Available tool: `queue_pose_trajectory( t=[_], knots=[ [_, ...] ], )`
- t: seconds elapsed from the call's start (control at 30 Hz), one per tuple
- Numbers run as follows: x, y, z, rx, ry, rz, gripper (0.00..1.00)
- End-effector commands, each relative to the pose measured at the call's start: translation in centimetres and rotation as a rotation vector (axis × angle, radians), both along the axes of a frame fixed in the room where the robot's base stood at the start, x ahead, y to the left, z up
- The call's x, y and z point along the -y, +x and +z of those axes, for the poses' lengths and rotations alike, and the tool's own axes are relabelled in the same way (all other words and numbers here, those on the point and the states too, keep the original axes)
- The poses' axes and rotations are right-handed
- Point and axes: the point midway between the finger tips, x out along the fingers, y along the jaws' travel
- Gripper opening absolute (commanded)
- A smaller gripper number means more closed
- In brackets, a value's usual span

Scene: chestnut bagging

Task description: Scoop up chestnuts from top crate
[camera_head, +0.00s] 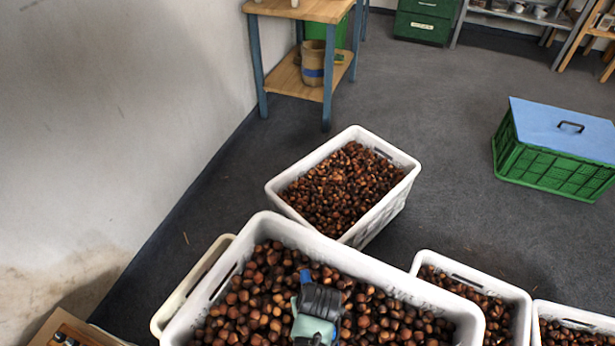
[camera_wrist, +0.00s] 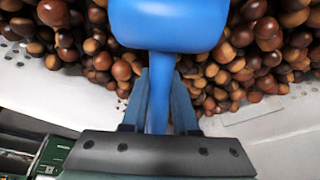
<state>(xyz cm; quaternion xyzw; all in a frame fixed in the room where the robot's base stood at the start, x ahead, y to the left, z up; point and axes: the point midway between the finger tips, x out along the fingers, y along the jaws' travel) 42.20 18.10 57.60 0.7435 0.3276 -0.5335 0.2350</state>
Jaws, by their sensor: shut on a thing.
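The top crate (camera_head: 345,257) is the large white one in the front of the head view, full of brown chestnuts (camera_head: 262,275). My gripper (camera_head: 318,298) is over this crate, low above the chestnuts. In the wrist view my gripper (camera_wrist: 159,78) is shut on the handle of a blue scoop (camera_wrist: 165,25). The scoop's head lies over or against the chestnuts (camera_wrist: 265,50); I cannot tell how deep it sits. Its inside is hidden in both views. Only a small blue part of the scoop (camera_head: 305,276) shows in the head view.
Another white crate of chestnuts (camera_head: 374,231) stands behind, and two smaller-looking ones (camera_head: 465,275) (camera_head: 570,318) stand to the right. A wooden table (camera_head: 305,8) is at the back by the left wall. A green crate with a blue lid (camera_head: 560,130) stands right on open floor.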

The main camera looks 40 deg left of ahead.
Motion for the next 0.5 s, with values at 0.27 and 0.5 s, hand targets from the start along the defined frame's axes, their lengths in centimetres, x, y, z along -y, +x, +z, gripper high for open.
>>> queue_pose_trajectory(
  t=[0.27, 0.5],
  knots=[
    [2.0, -1.7, -1.7, -0.039, -0.044, 0.0, 0.0],
    [3.6, -3.2, -2.5, -0.086, -0.095, 0.0, 0.0]
  ],
)
